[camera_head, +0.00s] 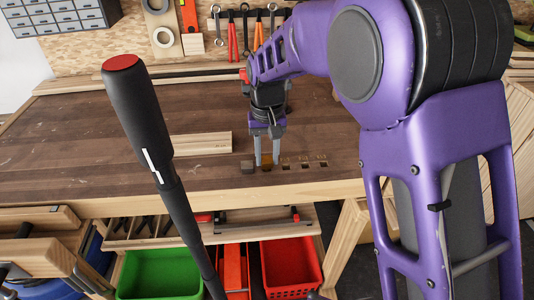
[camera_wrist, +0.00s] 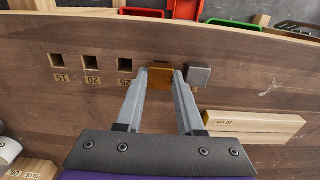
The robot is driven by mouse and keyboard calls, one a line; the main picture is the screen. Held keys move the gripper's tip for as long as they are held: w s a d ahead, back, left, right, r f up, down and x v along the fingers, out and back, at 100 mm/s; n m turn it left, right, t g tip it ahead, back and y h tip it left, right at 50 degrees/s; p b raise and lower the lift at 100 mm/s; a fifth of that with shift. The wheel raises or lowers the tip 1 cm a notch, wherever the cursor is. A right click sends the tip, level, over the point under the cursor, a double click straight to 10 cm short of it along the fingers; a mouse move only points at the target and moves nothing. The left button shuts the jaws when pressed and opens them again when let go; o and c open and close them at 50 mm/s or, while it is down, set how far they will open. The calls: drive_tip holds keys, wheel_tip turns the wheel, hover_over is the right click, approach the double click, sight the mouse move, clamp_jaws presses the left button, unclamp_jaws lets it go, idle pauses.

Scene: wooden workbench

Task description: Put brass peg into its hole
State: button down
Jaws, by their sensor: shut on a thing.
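The brass peg (camera_wrist: 160,78) is a square, gold-coloured block between the fingertips of my gripper (camera_wrist: 162,80) in the wrist view. My gripper is shut on it. In the head view the gripper (camera_head: 267,160) points down at the bench's front part, and the peg shows as a small golden patch between the fingers. Three square holes show in the wrist view: one labelled 15 (camera_wrist: 57,60), one labelled 20 (camera_wrist: 90,63) and one labelled 25 (camera_wrist: 125,65). The peg is in line with them, beside the 25 hole. A thin dark edge shows behind it; its depth is hidden.
A grey metal block (camera_wrist: 198,76) stands close beside the right finger in the wrist view. A pale wooden board (camera_head: 202,144) lies behind it on the workbench (camera_head: 90,145). Tools hang at the back; green (camera_head: 160,272) and red (camera_head: 290,265) bins sit below the front edge.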

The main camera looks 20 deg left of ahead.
drive_tip(key=shift+c, duration=2.2)
unclamp_jaws()
wheel_tip(320, 180, up, 17)
drive_tip(key=p, duration=0.3)
drive_tip(key=shift+r, duration=0.2)
